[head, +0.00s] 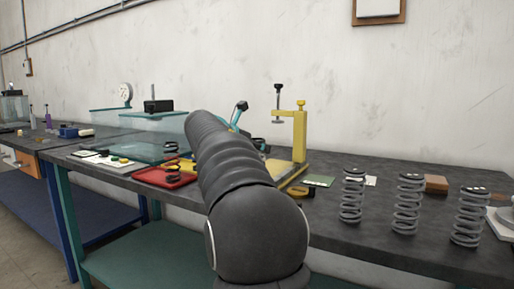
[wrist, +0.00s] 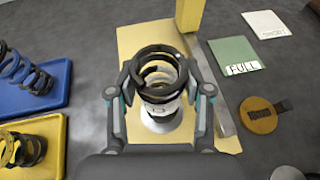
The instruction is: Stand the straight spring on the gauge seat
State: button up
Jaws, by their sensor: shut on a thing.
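My gripper (wrist: 157,92) is shut on a dark coil spring (wrist: 155,57), with one finger on each side of it. I look down into the spring from above, and it looks about upright. The pale round gauge seat (wrist: 160,124) shows under and in front of the spring, on the yellow base plate (wrist: 132,40). I cannot tell whether the spring's lower end touches the seat.
A blue tray (wrist: 60,88) and a yellow tray (wrist: 58,122) at the left each hold a spring. Three grey springs (head: 408,205) stand along the bench.

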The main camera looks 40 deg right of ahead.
jog(key=o, duration=1.3)
jog(key=shift+o, duration=0.2)
jog(key=shift+r, duration=0.15)
jog(key=v, duration=1.2)
jog(key=shift+p, duration=0.3)
